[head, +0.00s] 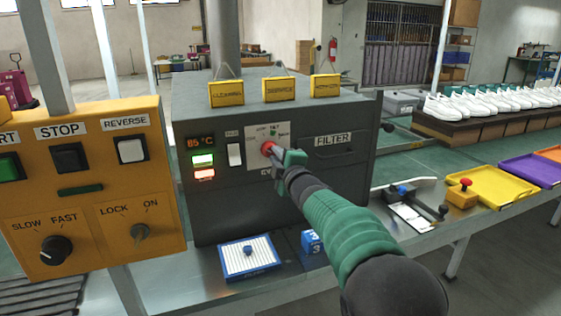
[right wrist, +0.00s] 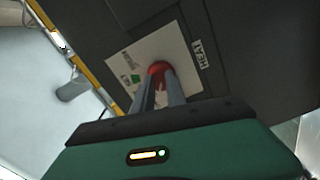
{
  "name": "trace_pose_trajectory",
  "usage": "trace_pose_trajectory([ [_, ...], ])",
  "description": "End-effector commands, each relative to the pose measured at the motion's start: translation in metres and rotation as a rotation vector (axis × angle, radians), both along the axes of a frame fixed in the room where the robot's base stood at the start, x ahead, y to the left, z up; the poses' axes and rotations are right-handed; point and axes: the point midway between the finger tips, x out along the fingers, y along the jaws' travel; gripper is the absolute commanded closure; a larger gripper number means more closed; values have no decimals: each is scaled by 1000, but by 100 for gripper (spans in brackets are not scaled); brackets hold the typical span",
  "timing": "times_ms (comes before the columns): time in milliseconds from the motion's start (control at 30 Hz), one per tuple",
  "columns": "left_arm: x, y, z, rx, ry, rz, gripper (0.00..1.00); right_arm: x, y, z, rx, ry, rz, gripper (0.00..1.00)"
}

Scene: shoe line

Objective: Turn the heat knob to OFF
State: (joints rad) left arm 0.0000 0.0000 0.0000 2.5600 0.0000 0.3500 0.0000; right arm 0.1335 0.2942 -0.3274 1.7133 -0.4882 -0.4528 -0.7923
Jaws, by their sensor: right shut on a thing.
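The red heat knob (head: 267,148) sits on a pale label plate (head: 254,157) on the front of the dark grey machine (head: 207,217). My right gripper (head: 274,155) reaches it from the lower right and is shut on it. A display (head: 200,142) left of the knob reads 85 °C. My left gripper is not in view.
A yellow control panel (head: 85,190) with buttons and knobs stands close at the left. Yellow signs (head: 278,90) stand on the machine's top. A blue-edged tray (head: 248,258) and a blue block (head: 311,242) lie on the metal bench below. White shoes (head: 480,105) are at the right.

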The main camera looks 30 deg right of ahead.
Motion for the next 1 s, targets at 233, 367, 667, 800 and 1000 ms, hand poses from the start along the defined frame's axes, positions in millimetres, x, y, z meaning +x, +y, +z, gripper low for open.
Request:
trace_pose_trajectory([
  [233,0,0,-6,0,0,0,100,6,8,18,-75,-23,19,100],
  [367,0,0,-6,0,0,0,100,6,8,18,-86,-20,20,100],
  [667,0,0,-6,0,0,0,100,6,8,18,-89,-19,19,100],
  [800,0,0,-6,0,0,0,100,6,8,18,-89,-18,19,72],
  [1000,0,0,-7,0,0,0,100,-1,10,19,-88,-20,19,51],
])
